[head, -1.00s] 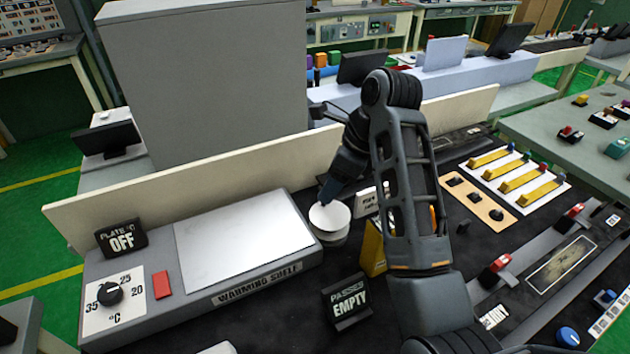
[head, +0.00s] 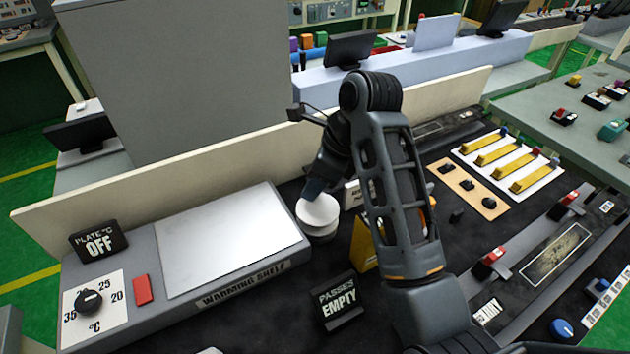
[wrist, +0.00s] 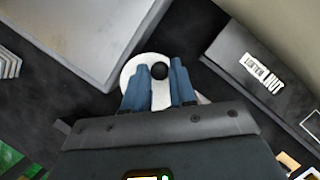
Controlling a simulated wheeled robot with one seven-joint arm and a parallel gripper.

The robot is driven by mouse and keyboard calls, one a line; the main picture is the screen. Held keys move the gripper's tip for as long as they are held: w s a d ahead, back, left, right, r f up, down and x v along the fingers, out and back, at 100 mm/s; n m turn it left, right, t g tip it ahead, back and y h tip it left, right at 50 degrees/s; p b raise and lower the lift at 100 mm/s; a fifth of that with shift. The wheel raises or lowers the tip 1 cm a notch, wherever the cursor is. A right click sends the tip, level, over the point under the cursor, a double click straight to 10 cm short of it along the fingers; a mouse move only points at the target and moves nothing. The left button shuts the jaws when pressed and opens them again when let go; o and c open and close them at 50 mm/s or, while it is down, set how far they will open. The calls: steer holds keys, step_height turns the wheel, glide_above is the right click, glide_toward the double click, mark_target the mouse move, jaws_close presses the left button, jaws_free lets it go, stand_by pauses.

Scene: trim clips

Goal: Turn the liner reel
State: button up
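The reel (head: 318,212) is a white round drum standing on the dark bench, just right of the warming shelf. In the wrist view its white top (wrist: 127,71) shows, with a small black knob (wrist: 160,70) on it. My gripper (head: 312,190) is over the reel, pointing down. In the wrist view the two blue fingers (wrist: 161,72) stand apart over the white top, with a clear gap between them and the knob close to their tips. Whether the fingers touch the reel cannot be told. Part of the reel is hidden by the fingers.
The grey warming shelf (head: 240,270) lies left of the reel. A "PASSES EMPTY" sign (head: 340,300) stands in front, and a yellow block (head: 363,245) is partly behind my arm. A low cream wall (head: 150,190) runs behind the bench.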

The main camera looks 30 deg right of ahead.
jaws_close()
steer(key=shift+n, duration=0.3)
